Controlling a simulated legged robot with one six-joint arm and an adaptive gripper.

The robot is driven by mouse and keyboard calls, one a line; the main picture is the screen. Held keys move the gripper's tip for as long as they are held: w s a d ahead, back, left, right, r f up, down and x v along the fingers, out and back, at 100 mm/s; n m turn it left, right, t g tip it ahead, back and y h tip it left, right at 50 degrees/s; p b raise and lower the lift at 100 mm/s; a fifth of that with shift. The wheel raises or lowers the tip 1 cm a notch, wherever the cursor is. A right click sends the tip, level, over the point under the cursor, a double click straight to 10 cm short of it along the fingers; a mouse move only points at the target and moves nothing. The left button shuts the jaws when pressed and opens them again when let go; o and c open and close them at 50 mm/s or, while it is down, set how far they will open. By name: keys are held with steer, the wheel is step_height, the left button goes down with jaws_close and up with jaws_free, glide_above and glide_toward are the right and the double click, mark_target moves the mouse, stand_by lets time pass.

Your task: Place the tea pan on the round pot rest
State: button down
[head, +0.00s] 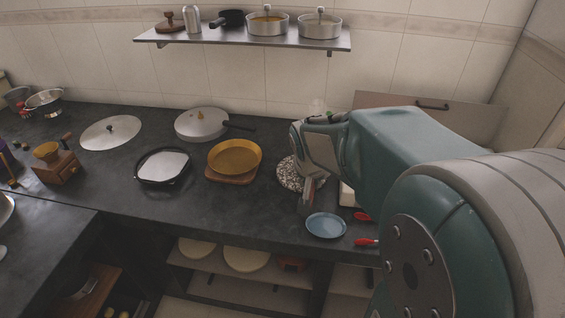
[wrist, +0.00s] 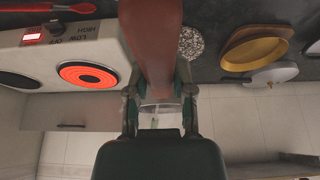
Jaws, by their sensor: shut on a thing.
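My gripper (wrist: 159,88) is shut on a smooth reddish-brown part, apparently of the tea pan (wrist: 150,40), which runs up out of the wrist view. The whole pan cannot be made out. In the head view the gripper (head: 308,182) is low over the counter, and what it holds is mostly hidden by the arm. The round pot rest, a black-and-white speckled disc (head: 287,175), lies on the counter just left of the gripper, partly covered by it. It also shows in the wrist view (wrist: 191,42), bare where visible, right of the held part.
A yellow pan (head: 235,155) on a wooden board, a dark-rimmed pan (head: 163,166) and a lidded pan (head: 200,123) stand to the left. A blue plate (head: 326,225) lies near the front edge. A stove with a glowing red burner (wrist: 87,74) is beside the gripper.

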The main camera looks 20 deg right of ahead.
steer(key=w+d+f, duration=0.2)
steer(key=w+f, duration=0.8)
steer(key=f, duration=0.1)
steer(key=shift+w+f, duration=0.2)
steer(key=shift+c, duration=2.4)
jaws_free()
steer(key=shift+f, duration=0.1)
steer(key=shift+d, duration=0.1)
steer(key=v, duration=1.2)
steer(key=s+a+r+n, duration=0.2)
steer(key=s+a, duration=0.2)
steer(key=s, duration=0.3)
steer(key=s+a+r+n+t+y, duration=0.1)
steer(key=s+a+r+n, duration=0.1)
steer(key=s, duration=0.5)
steer(key=s+a+r+n+t+y, duration=0.1)
steer(key=s+a+r+n, duration=0.1)
steer(key=s+a, duration=0.4)
steer(key=shift+s+r+n, duration=0.4)
steer(key=shift+s+r, duration=0.5)
steer(key=shift+s, duration=0.05)
